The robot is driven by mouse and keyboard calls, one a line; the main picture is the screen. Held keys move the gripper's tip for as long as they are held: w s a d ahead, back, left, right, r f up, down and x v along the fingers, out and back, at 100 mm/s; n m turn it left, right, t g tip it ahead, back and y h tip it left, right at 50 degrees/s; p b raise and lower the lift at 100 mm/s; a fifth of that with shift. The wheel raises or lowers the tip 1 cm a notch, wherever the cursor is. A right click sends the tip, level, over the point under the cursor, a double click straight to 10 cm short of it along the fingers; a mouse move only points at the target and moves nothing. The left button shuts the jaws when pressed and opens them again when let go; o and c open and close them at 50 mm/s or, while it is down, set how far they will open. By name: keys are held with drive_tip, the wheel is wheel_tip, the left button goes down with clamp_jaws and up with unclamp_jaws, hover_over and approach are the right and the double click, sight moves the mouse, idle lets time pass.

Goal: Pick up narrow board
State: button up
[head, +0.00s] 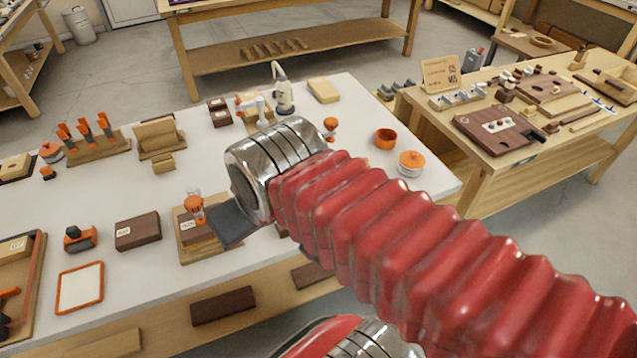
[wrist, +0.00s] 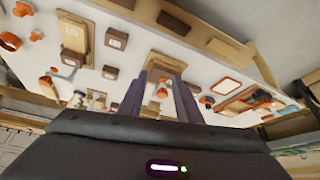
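I cannot tell for sure which piece is the narrow board. A light wooden board (head: 156,130) stands in a wooden holder on the white bench, with a small light block (head: 162,163) in front of it. Another light board (head: 323,90) lies flat near the bench's back edge. My gripper (wrist: 160,90) is open, with two dark fingers apart and nothing held between them. In the head view its dark body is above the bench, near a wooden base (head: 205,256) bearing an orange-topped clamp (head: 195,207). My arm hides part of the bench, and the fingertips are unclear there.
Dark labelled block (head: 138,231), orange-framed tray (head: 80,287) and black-and-orange tool (head: 80,238) lie left of the gripper. A holder with orange-handled tools (head: 92,140) is farther back. An orange ring (head: 385,138) and lidded jar (head: 411,163) stand at right. Bare white surface lies between.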

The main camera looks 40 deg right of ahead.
drive_tip(key=shift+o, duration=0.4)
drive_tip(key=o, duration=0.3)
drive_tip(key=shift+w+d, duration=0.2)
drive_tip(key=shift+w, duration=0.1)
drive_tip(key=o, duration=0.7)
drive_tip(key=shift+m+g, duration=0.3)
drive_tip(key=shift+m, duration=0.2)
drive_tip(key=w+d, duration=0.2)
drive_tip(key=w+d+f, duration=0.1)
drive_tip(key=w+d, duration=0.1)
drive_tip(key=w+d+f, duration=0.1)
drive_tip(key=d, duration=0.1)
drive_tip(key=shift+w+d, duration=0.3)
drive_tip(key=shift+w, duration=0.1)
drive_tip(key=shift+o, duration=1.4)
drive_tip(key=w+d+f, duration=0.2)
drive_tip(key=w+d, duration=0.1)
drive_tip(key=d, duration=0.3)
drive_tip(key=shift+w+d+m+h, duration=0.15)
drive_tip(key=shift+d+m+h, duration=0.05)
drive_tip(key=shift+m+h, duration=0.1)
drive_tip(key=d+f+m, duration=0.1)
drive_tip(key=d+f, duration=0.3)
drive_tip(key=d, duration=0.4)
drive_tip(key=w+d+f, duration=0.1)
drive_tip(key=d+f, duration=0.3)
drive_tip(key=d, duration=0.5)
drive_tip(key=shift+w+d+f+m+g+h, duration=0.15)
drive_tip(key=shift+w+f+m+g+h, duration=0.15)
drive_tip(key=shift+m+h, duration=0.1)
